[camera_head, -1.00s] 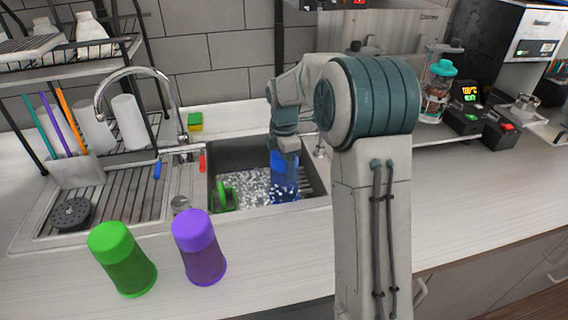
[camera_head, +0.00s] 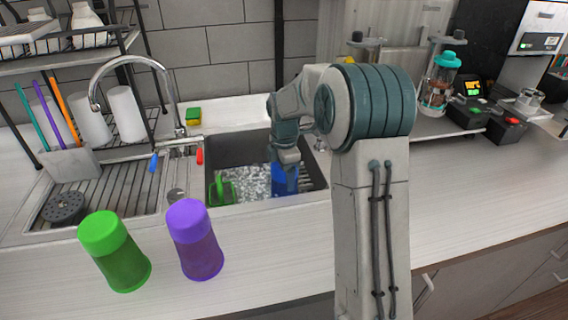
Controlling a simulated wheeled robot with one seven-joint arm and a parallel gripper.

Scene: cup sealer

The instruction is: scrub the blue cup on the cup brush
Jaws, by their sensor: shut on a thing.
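The blue cup (camera_head: 285,179) is in the right part of the sink (camera_head: 232,148), low among white foam. My gripper (camera_head: 286,163) reaches down into the sink from above and is shut on the blue cup. The fingertips are partly hidden by the wrist and the cup. A green thing (camera_head: 222,187), which may be the cup brush, stands in the foam to the left of the cup, apart from it. The inside of the cup and its lower end are hard to make out.
A green cup (camera_head: 115,252) and a purple cup (camera_head: 195,240) stand on the counter in front of the sink. The faucet (camera_head: 140,68) arches left of the sink. A sponge (camera_head: 193,117) lies behind it. The drying rack (camera_head: 110,185) is at left.

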